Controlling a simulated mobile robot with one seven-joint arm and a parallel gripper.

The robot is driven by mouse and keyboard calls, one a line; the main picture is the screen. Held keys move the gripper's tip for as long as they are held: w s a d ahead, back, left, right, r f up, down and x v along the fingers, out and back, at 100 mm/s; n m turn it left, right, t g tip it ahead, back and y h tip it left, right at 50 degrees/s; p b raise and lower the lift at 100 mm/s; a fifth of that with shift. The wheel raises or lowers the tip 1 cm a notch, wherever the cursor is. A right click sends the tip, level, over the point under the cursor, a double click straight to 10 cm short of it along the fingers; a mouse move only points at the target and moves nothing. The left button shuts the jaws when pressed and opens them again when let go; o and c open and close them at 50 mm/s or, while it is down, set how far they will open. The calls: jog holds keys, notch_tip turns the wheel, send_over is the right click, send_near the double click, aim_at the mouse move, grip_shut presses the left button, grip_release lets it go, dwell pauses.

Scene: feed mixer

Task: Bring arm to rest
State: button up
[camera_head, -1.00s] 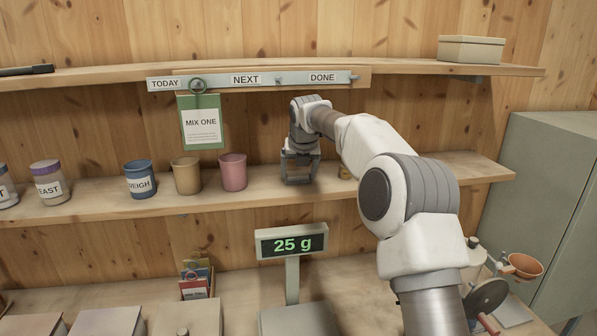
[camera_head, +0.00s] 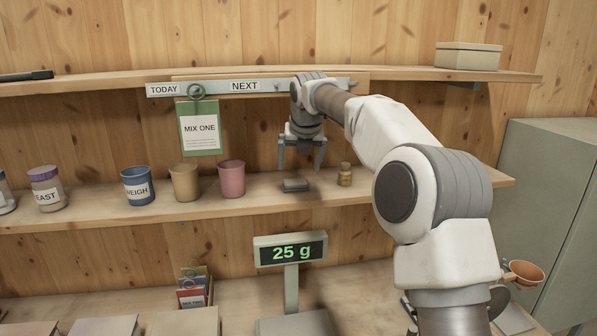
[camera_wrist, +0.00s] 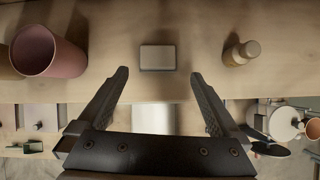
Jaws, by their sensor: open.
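My gripper (camera_head: 301,160) is open and empty in the head view. It hangs fingers down above the middle shelf, and a small grey block (camera_head: 295,185) lies on the shelf just below it. In the wrist view the two fingers (camera_wrist: 160,85) are spread wide, and the grey block (camera_wrist: 158,57) lies beyond them, apart from both. My arm reaches in from the lower right and covers part of the upper rail, including the DONE label.
On the middle shelf (camera_head: 405,191) stand a pink cup (camera_head: 231,180), a tan cup (camera_head: 185,183), a blue WEIGH cup (camera_head: 138,186) and a small corked bottle (camera_head: 345,175). A scale display (camera_head: 290,251) reads 25 g below. A green cabinet (camera_head: 550,190) stands at the right.

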jog(key=shift+s+r, duration=0.1)
jog(key=shift+r, duration=0.05)
jog(key=s+d+m+h+b, duration=0.1)
jog(key=s+d+m, duration=0.4)
jog(key=s+m, duration=0.55)
jog(key=s+d+m+h, duration=0.1)
jog(key=s+d+m, duration=0.55)
jog(key=s, duration=0.65)
jog(key=s+d+f+m, duration=0.1)
jog(key=s+f+m, duration=0.2)
jog(key=s+m, duration=0.3)
jog(key=s+f+m, duration=0.3)
jog(key=s+m, duration=0.4)
jog(key=s, duration=0.1)
jog(key=s+d+f+m+y, duration=0.1)
jog(key=s+f+m, duration=0.2)
jog(key=s+m, duration=0.4)
jog(key=shift+s+d+f+g+b, duration=0.15)
jog(key=shift+d+f+g+b, duration=0.15)
jog(key=shift+d+g+b, duration=0.1)
jog(key=shift+a, duration=0.15)
